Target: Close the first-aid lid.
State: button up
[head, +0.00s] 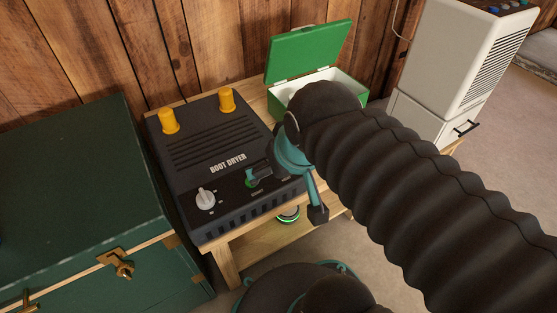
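The first-aid box (347,89) stands on the wooden bench behind the boot dryer's right side. It has a green lid (308,51) that stands open, raised up at the back near the plank wall. My gripper (318,210) hangs in front of the box, over the right edge of the boot dryer, pointing down. One teal finger with a dark tip shows clearly.
A black boot dryer (215,150) with two yellow posts and a white knob fills the bench's left. A dark green chest (75,190) stands left. A white appliance (465,60) stands right of the box.

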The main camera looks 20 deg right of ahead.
aim_at(302, 50)
jog(key=k, duration=0.5)
jog(key=z, duration=1.15)
jog(key=i, duration=0.65)
jog(key=u, duration=0.8)
